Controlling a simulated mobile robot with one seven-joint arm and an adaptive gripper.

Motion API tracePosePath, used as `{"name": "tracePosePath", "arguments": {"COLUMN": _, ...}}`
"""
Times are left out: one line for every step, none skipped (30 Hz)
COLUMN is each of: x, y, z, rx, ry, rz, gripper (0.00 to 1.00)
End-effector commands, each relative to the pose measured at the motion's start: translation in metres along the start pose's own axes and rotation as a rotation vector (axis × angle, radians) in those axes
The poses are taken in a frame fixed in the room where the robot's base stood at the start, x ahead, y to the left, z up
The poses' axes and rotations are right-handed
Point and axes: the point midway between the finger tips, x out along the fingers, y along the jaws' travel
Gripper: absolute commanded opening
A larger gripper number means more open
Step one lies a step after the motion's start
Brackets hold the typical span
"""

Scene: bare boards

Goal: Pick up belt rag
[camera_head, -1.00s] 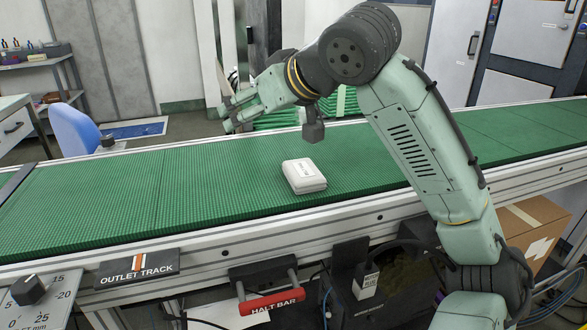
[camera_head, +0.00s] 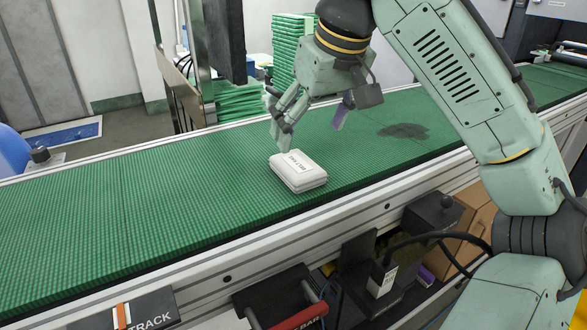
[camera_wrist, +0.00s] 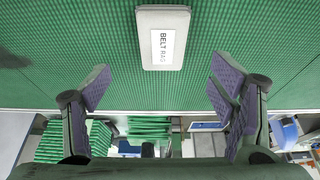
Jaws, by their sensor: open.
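The belt rag (camera_head: 298,172) is a white, rounded, folded block with a printed label. It lies flat on the green conveyor belt (camera_head: 120,205), near its front edge. In the wrist view the belt rag (camera_wrist: 162,40) shows at the top centre, its label reading "BELT RAG". My gripper (camera_head: 285,122) hangs just behind and above the rag in the head view. Its fingers point down and look apart from the rag.
A metal rail (camera_head: 215,238) runs along the belt's front edge. Below it are a red-handled halt bar (camera_head: 300,318) and a cardboard box (camera_head: 470,215). Stacked green sheets (camera_head: 292,48) stand behind the belt. The belt left of the rag is clear.

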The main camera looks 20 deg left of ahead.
Motion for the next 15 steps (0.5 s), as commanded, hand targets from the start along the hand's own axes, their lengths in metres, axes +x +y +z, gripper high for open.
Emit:
{"name": "tracePosePath", "arguments": {"x": 0.011, "y": -0.001, "z": 0.001, "rx": -0.002, "ry": 0.000, "rz": -0.004, "gripper": 0.78}}
{"name": "tracePosePath", "arguments": {"x": 0.015, "y": -0.001, "z": 0.001, "rx": -0.002, "ry": 0.000, "rz": -0.003, "gripper": 0.78}}
{"name": "tracePosePath", "arguments": {"x": 0.021, "y": -0.001, "z": 0.000, "rx": -0.002, "ry": 0.001, "rz": -0.004, "gripper": 0.78}}
{"name": "tracePosePath", "arguments": {"x": 0.024, "y": -0.001, "z": 0.000, "rx": -0.002, "ry": 0.001, "rz": -0.004, "gripper": 0.78}}
{"name": "tracePosePath", "arguments": {"x": 0.027, "y": -0.001, "z": 0.000, "rx": -0.002, "ry": 0.002, "rz": -0.003, "gripper": 0.78}}
{"name": "tracePosePath", "arguments": {"x": 0.031, "y": -0.001, "z": 0.000, "rx": -0.002, "ry": 0.002, "rz": -0.003, "gripper": 0.78}}
{"name": "tracePosePath", "arguments": {"x": 0.032, "y": -0.001, "z": 0.000, "rx": -0.002, "ry": 0.002, "rz": -0.002, "gripper": 0.78}}
{"name": "tracePosePath", "arguments": {"x": 0.034, "y": -0.001, "z": 0.000, "rx": -0.002, "ry": 0.002, "rz": -0.002, "gripper": 0.78}}
{"name": "tracePosePath", "arguments": {"x": 0.036, "y": -0.001, "z": 0.000, "rx": -0.002, "ry": 0.002, "rz": -0.002, "gripper": 0.78}}
{"name": "tracePosePath", "arguments": {"x": 0.039, "y": -0.001, "z": 0.000, "rx": -0.002, "ry": 0.002, "rz": -0.001, "gripper": 0.78}}
{"name": "tracePosePath", "arguments": {"x": 0.042, "y": -0.001, "z": 0.000, "rx": -0.002, "ry": 0.001, "rz": -0.001, "gripper": 0.78}}
{"name": "tracePosePath", "arguments": {"x": 0.047, "y": -0.002, "z": 0.001, "rx": -0.002, "ry": 0.001, "rz": -0.001, "gripper": 0.78}}
{"name": "tracePosePath", "arguments": {"x": 0.052, "y": -0.002, "z": 0.002, "rx": -0.002, "ry": 0.001, "rz": -0.001, "gripper": 0.78}}
{"name": "tracePosePath", "arguments": {"x": 0.057, "y": -0.003, "z": 0.002, "rx": -0.001, "ry": 0.001, "rz": 0.000, "gripper": 0.78}}
{"name": "tracePosePath", "arguments": {"x": 0.063, "y": -0.003, "z": 0.003, "rx": 0.000, "ry": 0.001, "rz": 0.000, "gripper": 0.78}}
